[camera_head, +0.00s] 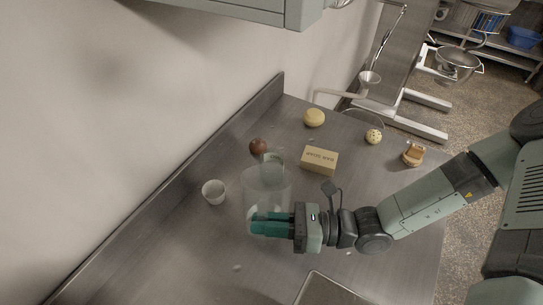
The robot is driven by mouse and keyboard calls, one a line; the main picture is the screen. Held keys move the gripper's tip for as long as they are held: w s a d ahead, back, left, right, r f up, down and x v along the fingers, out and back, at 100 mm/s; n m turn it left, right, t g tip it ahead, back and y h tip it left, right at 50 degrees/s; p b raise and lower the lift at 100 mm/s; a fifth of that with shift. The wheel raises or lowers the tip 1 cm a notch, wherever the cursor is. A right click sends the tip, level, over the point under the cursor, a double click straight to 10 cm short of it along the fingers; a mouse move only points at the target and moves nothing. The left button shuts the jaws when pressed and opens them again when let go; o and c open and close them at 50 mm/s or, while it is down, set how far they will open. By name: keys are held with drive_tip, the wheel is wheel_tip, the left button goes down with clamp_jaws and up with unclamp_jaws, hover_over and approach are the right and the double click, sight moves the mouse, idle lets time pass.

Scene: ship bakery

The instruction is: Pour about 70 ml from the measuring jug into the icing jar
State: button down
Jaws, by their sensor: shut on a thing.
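A large clear vessel, which looks like the measuring jug (266,186), stands out near the middle of the steel counter and appears roughly upright. My gripper (254,223) reaches in from the right, and its teal fingers are shut on the jug's lower near side. The fingers hide part of the jug. A smaller clear container with a pale label, probably the icing jar (272,160), shows just behind the jug and partly overlaps it. The liquid level in either vessel is too faint to tell. I cannot tell whether the jug touches the counter.
A white cup (214,191) stands left of the jug. A reddish-brown ball (258,146), a yellow box (319,160), a yellow bun (314,117) and a speckled ball (374,136) lie behind. A tray (335,291) is at the front. The counter's left front is mostly clear.

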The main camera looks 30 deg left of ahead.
sight(268, 196)
drive_tip(key=w+r+m, duration=0.1)
drive_tip(key=w+a+r+m, duration=0.1)
drive_tip(key=w+r+m, duration=0.1)
drive_tip(key=w+a+r+m, duration=0.1)
drive_tip(key=r, duration=0.1)
drive_tip(key=shift+w+a+r, duration=0.1)
drive_tip(key=shift+w+r, duration=0.1)
drive_tip(key=w+r+m, duration=0.1)
drive_tip(key=w+a+r+m, duration=0.1)
drive_tip(key=w+r+m, duration=0.1)
drive_tip(key=r+m, duration=0.1)
drive_tip(key=shift+a+r, duration=0.1)
drive_tip(key=shift+a, duration=0.15)
idle(0.3)
drive_tip(key=shift+w+a+r+m, duration=0.4)
drive_tip(key=shift+w+r+m, duration=0.3)
drive_tip(key=shift+w+m, duration=0.1)
idle(0.6)
drive_tip(key=shift+w+a+r+m, duration=0.25)
drive_tip(key=shift+w+m, duration=0.05)
drive_tip(key=shift+w, duration=0.15)
drive_tip(key=shift+w+a+r+m, duration=0.2)
drive_tip(key=shift+w+m, duration=0.1)
drive_tip(key=shift+w, duration=0.15)
idle(1.6)
drive_tip(key=shift+r, duration=0.15)
idle(0.7)
